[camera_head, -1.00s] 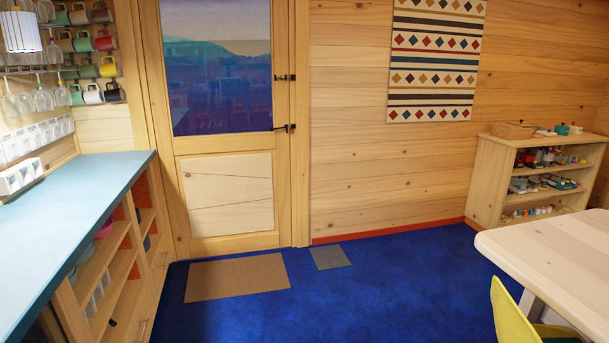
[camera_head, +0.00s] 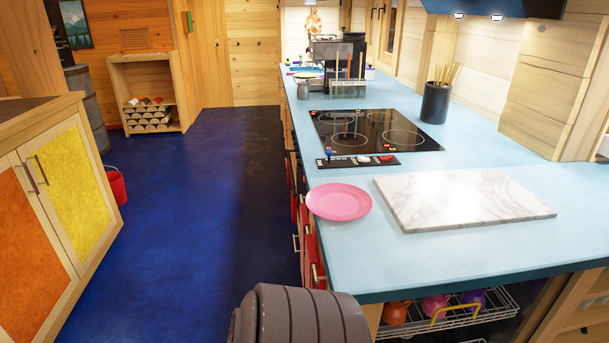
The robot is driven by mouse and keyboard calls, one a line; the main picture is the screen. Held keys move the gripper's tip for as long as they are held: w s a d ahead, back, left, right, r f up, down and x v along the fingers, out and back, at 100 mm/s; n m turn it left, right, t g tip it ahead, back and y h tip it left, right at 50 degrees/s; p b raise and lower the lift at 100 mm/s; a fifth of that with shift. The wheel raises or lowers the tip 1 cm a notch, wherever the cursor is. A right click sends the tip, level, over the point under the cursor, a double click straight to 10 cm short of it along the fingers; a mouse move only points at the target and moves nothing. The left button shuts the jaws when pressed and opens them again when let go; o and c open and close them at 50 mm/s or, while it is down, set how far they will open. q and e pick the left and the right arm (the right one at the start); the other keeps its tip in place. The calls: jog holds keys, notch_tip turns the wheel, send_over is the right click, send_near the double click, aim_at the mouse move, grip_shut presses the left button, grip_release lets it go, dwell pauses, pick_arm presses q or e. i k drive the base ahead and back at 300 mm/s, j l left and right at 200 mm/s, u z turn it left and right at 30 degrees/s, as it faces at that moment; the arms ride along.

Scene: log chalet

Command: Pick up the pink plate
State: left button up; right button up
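The pink plate (camera_head: 339,202) lies flat on the light blue counter (camera_head: 450,255), close to the counter's left edge. It is just left of a white marble board (camera_head: 462,200) and in front of the black cooktop. Nothing covers the plate. Neither of my grippers shows in this view.
A black cooktop (camera_head: 375,132) is set into the counter behind the plate. A dark utensil holder (camera_head: 435,102) stands to its right. The blue floor (camera_head: 205,190) left of the counter is open. A cabinet with orange and yellow doors (camera_head: 65,195) bounds it on the left.

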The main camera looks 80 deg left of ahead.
aim_at(331, 200)
jog(key=u, duration=2.3)
jog(key=k+l+z, duration=0.1)
jog(key=z, duration=0.35)
jog(key=k+l+z, duration=0.1)
jog(key=z, duration=0.3)
jog(key=l+z, duration=0.2)
jog(key=z, duration=0.25)
jog(key=u, duration=0.5)
jog(key=k+u, duration=0.15)
jog(key=u, duration=0.85)
jog(key=k+j, duration=0.05)
